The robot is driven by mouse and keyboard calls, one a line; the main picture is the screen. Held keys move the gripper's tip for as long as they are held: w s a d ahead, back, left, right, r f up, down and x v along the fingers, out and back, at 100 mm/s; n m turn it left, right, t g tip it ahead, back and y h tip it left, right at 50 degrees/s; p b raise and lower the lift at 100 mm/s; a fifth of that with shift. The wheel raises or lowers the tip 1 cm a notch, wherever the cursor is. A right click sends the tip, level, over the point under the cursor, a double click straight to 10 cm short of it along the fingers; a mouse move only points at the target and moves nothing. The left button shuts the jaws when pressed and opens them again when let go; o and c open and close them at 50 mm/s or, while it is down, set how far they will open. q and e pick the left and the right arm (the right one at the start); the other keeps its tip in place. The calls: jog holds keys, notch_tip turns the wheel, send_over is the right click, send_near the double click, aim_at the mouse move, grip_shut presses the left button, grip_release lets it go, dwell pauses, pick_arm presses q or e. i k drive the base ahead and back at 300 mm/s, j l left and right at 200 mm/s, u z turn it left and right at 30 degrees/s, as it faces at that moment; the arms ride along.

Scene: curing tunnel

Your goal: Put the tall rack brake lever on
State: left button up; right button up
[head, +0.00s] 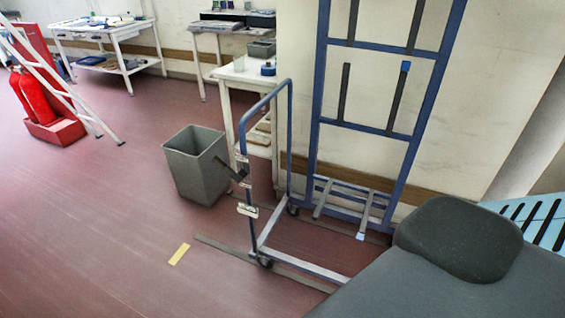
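The tall rack (319,100) is a blue upright frame with dark vertical bars, standing near the wall right of centre. Its low base frame (305,266) has small casters and a blue push-handle loop (264,102) at its left end. A dark lever-like piece (238,172) sticks out from the handle's near post. A pale fitting (248,210) sits lower on that post. I cannot tell for sure which piece is the brake lever or how it is set. Neither of my grippers shows in the head view.
A grey bin (190,165) stands close to the handle's left. Dark floor strips (220,249) and a yellow floor mark (180,254) lie nearby. Red extinguishers (36,97), a white ladder (60,86) and worktables (105,36) are farther back. The front-left floor is clear.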

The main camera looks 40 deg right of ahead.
aim_at(239, 178)
jog(key=z, duration=0.7)
